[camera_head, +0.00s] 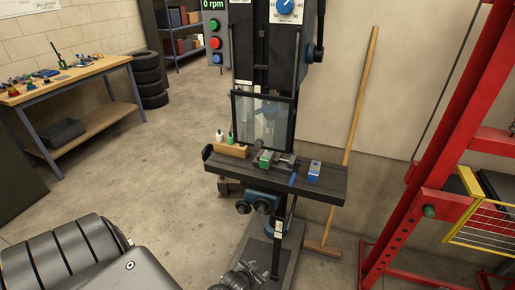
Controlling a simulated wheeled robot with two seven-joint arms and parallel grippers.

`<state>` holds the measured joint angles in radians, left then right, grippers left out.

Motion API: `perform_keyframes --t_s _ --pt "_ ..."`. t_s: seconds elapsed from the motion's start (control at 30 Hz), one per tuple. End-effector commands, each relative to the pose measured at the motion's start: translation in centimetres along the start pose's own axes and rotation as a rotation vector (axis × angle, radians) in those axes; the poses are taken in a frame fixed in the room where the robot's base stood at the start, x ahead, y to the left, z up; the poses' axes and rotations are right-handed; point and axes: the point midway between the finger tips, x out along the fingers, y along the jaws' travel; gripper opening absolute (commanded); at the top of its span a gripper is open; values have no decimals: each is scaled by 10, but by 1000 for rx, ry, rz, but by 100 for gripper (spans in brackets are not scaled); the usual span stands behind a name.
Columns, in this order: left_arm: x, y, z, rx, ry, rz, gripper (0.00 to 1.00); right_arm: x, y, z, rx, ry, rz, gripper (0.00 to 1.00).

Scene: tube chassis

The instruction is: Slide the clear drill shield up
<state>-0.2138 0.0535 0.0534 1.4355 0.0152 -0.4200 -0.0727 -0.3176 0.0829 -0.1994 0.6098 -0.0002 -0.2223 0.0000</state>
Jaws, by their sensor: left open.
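The clear drill shield (264,119) is a see-through panel in a dark frame on the front of the drill press (262,60). It hangs low, with its bottom edge just above the dark drill table (325,183). My left gripper (245,275) is at the bottom edge of the head view, in front of and well below the drill table. It is open and apart from the shield. It shows small and is partly cut off. My right gripper is not in view.
On the drill table are a vise with a green part (265,158), a wooden block with small bottles (231,149) and a blue box (314,171). A broom (352,125) leans right of the press. A red frame (425,160) stands at right.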

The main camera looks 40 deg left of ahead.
Motion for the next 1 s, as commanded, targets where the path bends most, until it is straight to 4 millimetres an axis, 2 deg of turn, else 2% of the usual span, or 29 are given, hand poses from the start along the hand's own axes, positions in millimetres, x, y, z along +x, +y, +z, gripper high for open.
perform_keyframes --t_s 0.03,0.1,0.17,0.2,0.3,0.43,0.5,0.6,0.77,1.0 --pt "-15 -23 -65 -18 113 -42 47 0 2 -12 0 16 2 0" --pt "-45 -53 -139 -33 245 -99 47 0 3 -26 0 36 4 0" --pt "-77 -77 -191 -42 349 -147 47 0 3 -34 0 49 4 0" --pt "-100 -91 -220 -47 411 -177 47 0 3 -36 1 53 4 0" --pt "-156 -118 -275 -52 541 -244 47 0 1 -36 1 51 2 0" --pt "-211 -138 -312 -55 651 -304 47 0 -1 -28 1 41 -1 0" --pt "-229 -143 -323 -55 684 -324 47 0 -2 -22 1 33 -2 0" --pt "-242 -147 -329 -55 707 -338 47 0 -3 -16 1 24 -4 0" --pt "-243 -148 -332 -54 711 -340 47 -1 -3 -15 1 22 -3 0" --pt "-222 -159 -354 -55 712 -340 47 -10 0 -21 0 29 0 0"
